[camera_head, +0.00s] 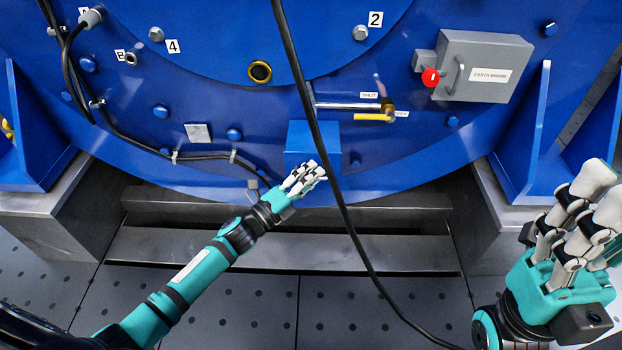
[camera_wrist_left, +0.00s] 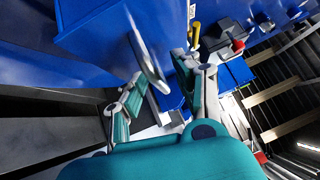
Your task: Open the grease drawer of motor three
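The grease drawer is a blue box (camera_head: 313,140) on the lower front of the big blue motor. In the left wrist view, its blue face (camera_wrist_left: 95,30) carries a pale metal bar handle (camera_wrist_left: 148,58). My left gripper (camera_head: 306,178) is at the lower front of the box and hides part of it. In the left wrist view, the left gripper's fingers (camera_wrist_left: 160,92) are spread, with the handle's lower end between them; contact cannot be told. My right gripper (camera_head: 578,205) is raised at the right, fingers apart and empty, away from the drawer.
A black cable (camera_head: 335,190) hangs just right of my left gripper. A yellow-handled valve (camera_head: 375,117) and grey earth box (camera_head: 487,66) with a red knob are above right. A dark step (camera_head: 300,248) lies below; perforated floor is in front.

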